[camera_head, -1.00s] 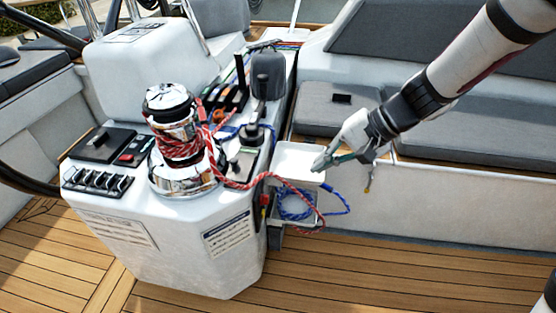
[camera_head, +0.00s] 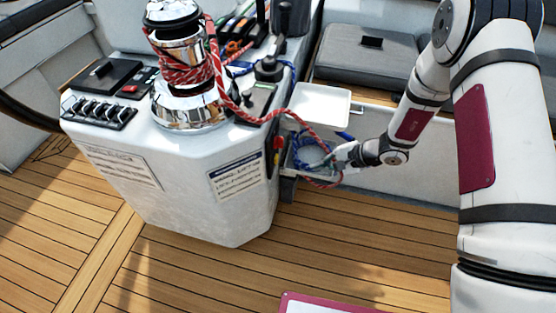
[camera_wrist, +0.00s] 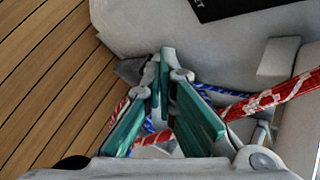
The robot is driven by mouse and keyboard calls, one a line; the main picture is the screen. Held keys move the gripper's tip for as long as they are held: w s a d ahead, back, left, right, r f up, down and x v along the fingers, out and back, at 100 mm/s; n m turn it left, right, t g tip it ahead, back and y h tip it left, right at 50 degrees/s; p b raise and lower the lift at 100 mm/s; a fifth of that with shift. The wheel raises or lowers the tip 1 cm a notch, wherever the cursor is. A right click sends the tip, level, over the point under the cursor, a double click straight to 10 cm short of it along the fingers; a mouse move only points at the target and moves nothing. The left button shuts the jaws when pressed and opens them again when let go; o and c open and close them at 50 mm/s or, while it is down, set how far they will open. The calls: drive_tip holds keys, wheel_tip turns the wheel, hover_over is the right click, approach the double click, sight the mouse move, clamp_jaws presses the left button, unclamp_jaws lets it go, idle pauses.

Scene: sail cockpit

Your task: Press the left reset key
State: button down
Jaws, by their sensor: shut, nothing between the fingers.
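A small dark panel on top of the white console carries a red key (camera_head: 130,89), left of the chrome winch (camera_head: 186,80). No marking legible here tells me whether this is the left reset key. My gripper (camera_head: 341,156) is low at the console's right side, beside the open bin with the blue rope coil (camera_head: 312,153), far from the red key. In the wrist view my gripper (camera_wrist: 160,58) has its teal fingers shut and empty. The red rope (camera_wrist: 275,95) passes close behind the fingers. The red key is not visible in the wrist view.
The red rope runs from the winch over the console's right edge. A white tray (camera_head: 320,104) juts out above the bin.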

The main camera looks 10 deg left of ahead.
sight(276, 159)
drive_tip(key=a, duration=0.9)
drive_tip(key=shift+w, duration=0.15)
drive_tip(key=shift+a, duration=0.1)
idle(1.5)
drive_tip(key=shift+a+b, duration=0.25)
drive_tip(key=shift+b, duration=0.05)
drive_tip(key=shift+a, duration=0.45)
idle(0.8)
drive_tip(key=shift+d+b, duration=0.15)
drive_tip(key=shift+b, duration=0.15)
drive_tip(key=shift+d, duration=0.7)
